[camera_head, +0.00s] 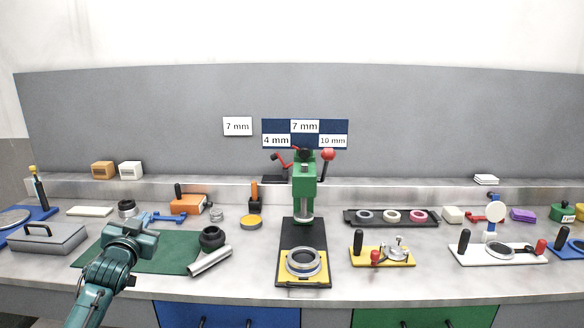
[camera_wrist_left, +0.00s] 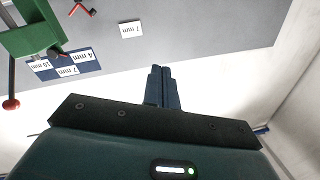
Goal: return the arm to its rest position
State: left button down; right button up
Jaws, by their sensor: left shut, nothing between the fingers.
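My left arm comes in from the lower left in the head view, and its gripper (camera_head: 146,232) is over the green mat (camera_head: 180,262). In the left wrist view the fingers (camera_wrist_left: 159,88) are shut together with nothing between them. Behind them are the grey panel and white wall. My right gripper is in neither view.
A green press (camera_head: 303,190) stands at the bench's middle. A black ring (camera_head: 212,238) and a metal tube (camera_head: 210,261) are right of my left gripper. A grey lidded box (camera_head: 47,238) is to its left. Bare bench lies between the tube and press.

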pick_arm(q)
jog(key=s+d+f+g+h, duration=0.1)
jog(key=s+d+f, duration=0.35)
jog(key=f, duration=0.25)
jog(key=s+d+f+m+g+h, duration=0.1)
jog(key=s+d+f+g, duration=0.15)
jog(key=s+f, duration=0.3)
jog(key=s+d+f+h, duration=0.1)
jog(key=s+d+f, duration=0.3)
jog(key=f, duration=0.3)
jog(key=s+d+f+g, duration=0.1)
jog(key=s+d+f, duration=0.1)
jog(key=s, duration=0.6)
jog(key=s+d+f+g+h, duration=0.1)
jog(key=s+d+f, duration=0.2)
jog(key=s, duration=0.6)
jog(key=s+d+f+g+h, duration=0.1)
jog(key=s+d+f+g, duration=0.1)
jog(key=s+d, duration=0.3)
jog(key=s+f, duration=0.1)
jog(key=s, duration=0.2)
jog(key=shift+s+d+f+n, duration=0.15)
jog(key=shift+s+f+n, duration=0.05)
jog(key=shift+s+n, duration=0.2)
